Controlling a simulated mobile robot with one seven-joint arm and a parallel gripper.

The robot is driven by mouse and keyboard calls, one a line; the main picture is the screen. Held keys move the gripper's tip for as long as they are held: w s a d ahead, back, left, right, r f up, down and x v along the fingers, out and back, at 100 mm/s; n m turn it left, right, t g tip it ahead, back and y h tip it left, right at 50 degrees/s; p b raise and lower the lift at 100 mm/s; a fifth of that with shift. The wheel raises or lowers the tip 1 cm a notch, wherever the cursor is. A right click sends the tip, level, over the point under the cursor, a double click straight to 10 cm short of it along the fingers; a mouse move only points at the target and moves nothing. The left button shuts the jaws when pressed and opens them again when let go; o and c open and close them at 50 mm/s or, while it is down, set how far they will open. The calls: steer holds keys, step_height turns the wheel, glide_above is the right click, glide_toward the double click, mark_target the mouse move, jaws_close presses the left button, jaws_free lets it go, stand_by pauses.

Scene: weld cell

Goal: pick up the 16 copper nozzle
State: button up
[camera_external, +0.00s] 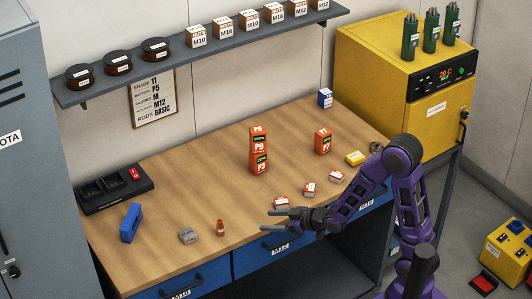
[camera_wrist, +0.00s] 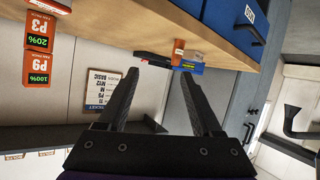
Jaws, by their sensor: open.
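A small copper-coloured nozzle (camera_external: 220,228) stands upright near the front edge of the wooden bench (camera_external: 165,245); any number on it is too small to read. My gripper (camera_external: 264,220) is open and empty, low over the front of the bench. Its fingers point left toward the nozzle, with a short gap between fingertips and nozzle. In the wrist view the bench appears upside down, and a copper-orange piece that looks like the nozzle (camera_wrist: 178,52) shows beyond and between the fingers (camera_wrist: 161,73), nearer the right one.
A grey block (camera_external: 188,235) and a blue object (camera_external: 131,222) lie left of the nozzle; a black charger (camera_external: 115,188) sits behind. Small red-and-white boxes (camera_external: 281,203) lie behind my gripper. Stacked orange batteries (camera_external: 259,150) stand mid-bench. The bench between the nozzle and the batteries is clear.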

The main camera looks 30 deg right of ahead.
mark_target(220, 229)
steer(key=shift+m+y, duration=0.3)
steer(key=shift+m, duration=0.3)
steer(key=a+x, duration=0.1)
steer(key=x, duration=0.5)
steer(key=s+a+x, duration=0.1)
steer(key=x, duration=0.5)
steer(key=s+a+x, duration=0.1)
steer(key=x, duration=0.5)
steer(key=shift+f, duration=0.15)
steer(key=shift+s, duration=0.1)
steer(key=shift+c, duration=0.2)
jaws_close()
